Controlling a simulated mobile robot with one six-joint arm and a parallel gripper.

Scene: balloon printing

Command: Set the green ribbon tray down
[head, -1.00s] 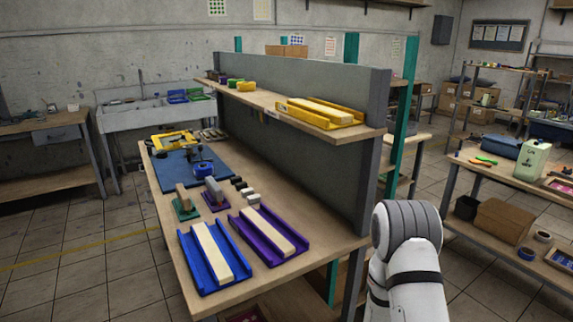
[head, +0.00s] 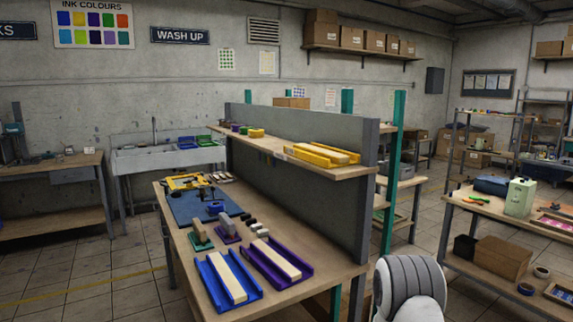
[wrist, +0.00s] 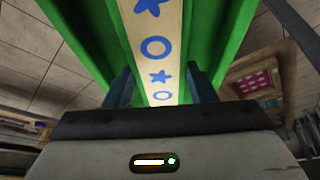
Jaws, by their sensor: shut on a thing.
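The green ribbon tray (wrist: 85,35) fills the upper part of the wrist view. A cream ribbon printed with blue stars and rings (wrist: 150,22) lies along its middle. My gripper (wrist: 161,88) is shut on the near end of the tray, with one dark finger at each side. The tray's far end is out of the picture. The head view shows neither the tray nor my gripper, only a part of my arm at the lower right.
In the head view, a blue tray (head: 210,286) and a purple tray (head: 258,268) with cream strips lie on the workbench (head: 325,277). A yellow tray (head: 308,157) sits on the shelf above (head: 354,171). A right-hand table holds a pale green can (head: 520,197).

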